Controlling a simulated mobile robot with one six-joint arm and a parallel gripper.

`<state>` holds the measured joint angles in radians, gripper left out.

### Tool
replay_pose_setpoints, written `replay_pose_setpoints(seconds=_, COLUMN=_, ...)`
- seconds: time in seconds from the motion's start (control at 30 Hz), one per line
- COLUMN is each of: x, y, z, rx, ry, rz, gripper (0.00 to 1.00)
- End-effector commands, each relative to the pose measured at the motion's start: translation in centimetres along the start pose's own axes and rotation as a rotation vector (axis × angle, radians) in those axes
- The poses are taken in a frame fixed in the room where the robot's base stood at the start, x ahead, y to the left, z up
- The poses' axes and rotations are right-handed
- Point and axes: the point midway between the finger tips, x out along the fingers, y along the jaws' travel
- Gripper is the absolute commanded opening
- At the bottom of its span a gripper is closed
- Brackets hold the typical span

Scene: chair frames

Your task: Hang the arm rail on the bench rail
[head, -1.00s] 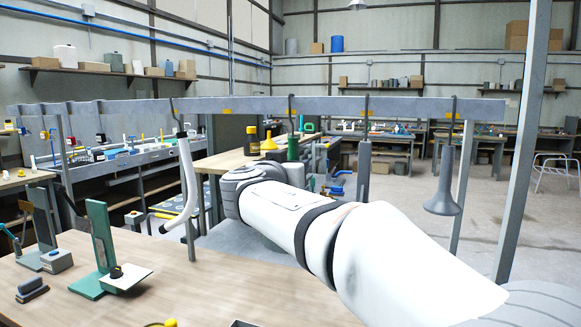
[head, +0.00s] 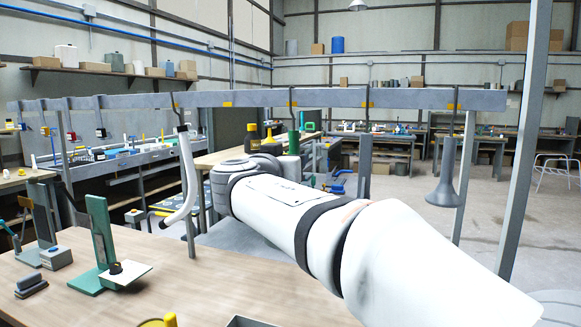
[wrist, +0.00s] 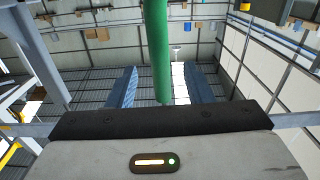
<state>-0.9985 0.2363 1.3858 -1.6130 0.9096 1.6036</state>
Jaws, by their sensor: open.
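The grey bench rail (head: 400,97) runs across the head view, with hooks over it above yellow marks. A white curved tube (head: 189,175) hangs from a hook at left. A green tube (head: 293,143) hangs below the second hook, its lower part hidden behind my arm. I cannot tell for certain which hanging piece is the arm rail. In the wrist view, my gripper (wrist: 160,88) is open, its two blue fingers apart. The green tube (wrist: 156,45) reaches down between them, with gaps on both sides. In the head view my arm hides the gripper.
A grey post (head: 366,152) and a grey flared piece (head: 443,175) hang farther right. An upright post (head: 525,140) stands at right. The wooden table (head: 200,285) in front carries a green bracket (head: 103,235), a white plate and small parts.

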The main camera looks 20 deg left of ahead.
Motion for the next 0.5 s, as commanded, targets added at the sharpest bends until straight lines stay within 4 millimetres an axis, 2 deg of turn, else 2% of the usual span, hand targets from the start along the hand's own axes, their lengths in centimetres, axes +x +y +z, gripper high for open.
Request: replay_pose_setpoints(seconds=0.5, x=-5.1, y=0.0, z=0.2, rx=0.001, ry=0.0, rz=-0.001, gripper=0.46)
